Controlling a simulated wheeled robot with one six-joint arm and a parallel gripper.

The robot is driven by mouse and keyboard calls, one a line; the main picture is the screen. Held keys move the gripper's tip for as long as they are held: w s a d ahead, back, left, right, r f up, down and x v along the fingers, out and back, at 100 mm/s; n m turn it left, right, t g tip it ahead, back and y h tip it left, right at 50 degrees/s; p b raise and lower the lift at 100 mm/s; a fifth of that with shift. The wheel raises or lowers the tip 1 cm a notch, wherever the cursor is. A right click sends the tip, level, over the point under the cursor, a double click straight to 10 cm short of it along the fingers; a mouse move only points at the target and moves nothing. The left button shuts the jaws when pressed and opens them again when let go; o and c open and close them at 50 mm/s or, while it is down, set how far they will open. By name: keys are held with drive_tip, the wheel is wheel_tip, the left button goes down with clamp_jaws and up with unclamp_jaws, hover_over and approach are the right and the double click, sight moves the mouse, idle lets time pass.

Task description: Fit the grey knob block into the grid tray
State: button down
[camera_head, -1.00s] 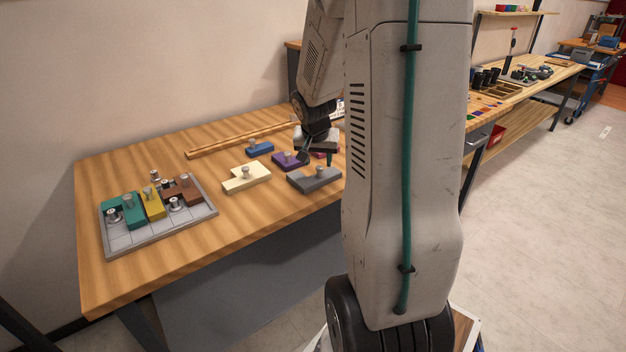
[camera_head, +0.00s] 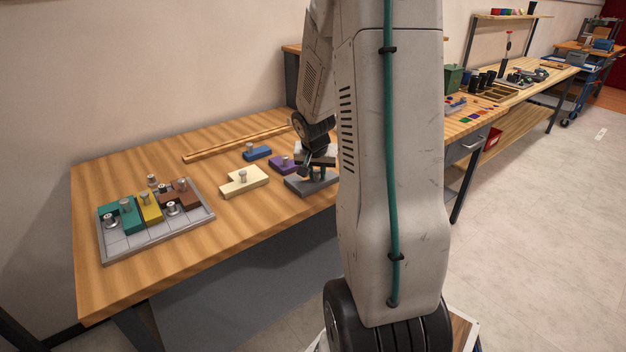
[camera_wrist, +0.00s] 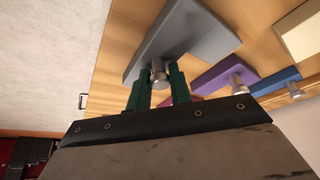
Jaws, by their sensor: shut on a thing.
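The grey knob block (camera_head: 303,186) lies on the wooden table near its front edge, partly hidden by my gripper in the head view. In the wrist view the grey block (camera_wrist: 183,38) has a metal knob (camera_wrist: 158,72) between the green fingers of my gripper (camera_wrist: 160,88). My gripper is shut on this knob. The grid tray (camera_head: 125,245) lies at the left end of the table. It holds a teal block (camera_head: 124,215), a yellow block (camera_head: 149,207) and a brown block (camera_head: 182,194), with bare cells along its front.
A cream block (camera_head: 243,183), a blue block (camera_head: 257,153) and a purple block (camera_head: 281,165) lie between the tray and my gripper. A wooden strip (camera_head: 235,143) runs along the back. The table between the cream block and tray is clear.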

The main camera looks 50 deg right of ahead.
sight(317, 171)
wheel_tip(317, 171, up, 18)
idle(0.6)
